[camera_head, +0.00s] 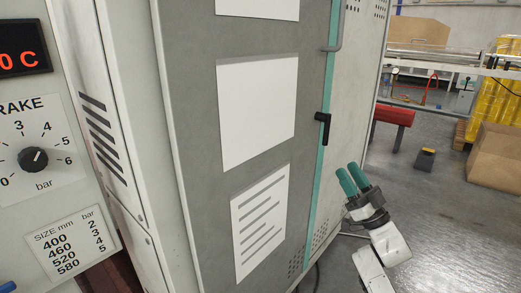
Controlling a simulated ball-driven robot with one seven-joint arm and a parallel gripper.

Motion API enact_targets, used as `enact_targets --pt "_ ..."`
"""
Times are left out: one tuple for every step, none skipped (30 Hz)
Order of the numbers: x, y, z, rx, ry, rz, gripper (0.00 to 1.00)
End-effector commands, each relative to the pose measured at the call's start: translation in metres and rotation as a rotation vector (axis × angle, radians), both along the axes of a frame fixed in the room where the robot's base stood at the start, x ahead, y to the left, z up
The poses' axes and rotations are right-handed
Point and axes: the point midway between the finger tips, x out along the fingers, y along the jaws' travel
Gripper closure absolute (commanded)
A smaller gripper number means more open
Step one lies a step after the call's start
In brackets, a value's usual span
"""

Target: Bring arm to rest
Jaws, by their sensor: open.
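My gripper (352,180) shows right of centre, at the end of my white arm (382,247). Its two teal fingers point up and to the left. They stand apart with nothing between them, so it is open and empty. In the picture it lies just right of the grey cabinet (205,190); I cannot tell how far it is from the cabinet's surface.
The cabinet carries white sheets (258,110) and a black handle (323,130). A brake dial (33,159) is on the panel at left. A red roller (393,115), cardboard boxes (497,155) and yellow stacks (497,100) stand behind.

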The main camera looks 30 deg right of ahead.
Motion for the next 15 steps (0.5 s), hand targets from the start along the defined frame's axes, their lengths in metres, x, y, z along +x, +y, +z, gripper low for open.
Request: enact_targets --pt "0.000 0.000 0.000 0.000 0.000 0.000 0.58" --pt "0.000 0.000 0.000 0.000 0.000 0.000 0.58" --pt "0.000 0.000 0.000 0.000 0.000 0.000 0.58" --pt "0.000 0.000 0.000 0.000 0.000 0.000 0.58" --pt "0.000 0.000 0.000 0.000 0.000 0.000 0.58" --pt "0.002 0.002 -0.002 0.007 0.006 -0.006 0.58" --pt "0.004 0.004 -0.003 0.016 0.014 -0.015 0.58" --pt "0.006 0.005 -0.006 0.028 0.025 -0.027 0.58" --pt "0.010 0.009 -0.010 0.050 0.047 -0.046 0.58" --pt "0.013 0.011 -0.015 0.068 0.068 -0.066 0.58" --pt "0.016 0.014 -0.020 0.088 0.093 -0.087 0.58" --pt "0.020 0.018 -0.029 0.116 0.134 -0.118 0.58" --pt "0.023 0.022 -0.037 0.140 0.169 -0.142 0.58" --pt "0.025 0.026 -0.045 0.162 0.206 -0.166 0.58" --pt "0.028 0.031 -0.057 0.190 0.261 -0.197 0.58"
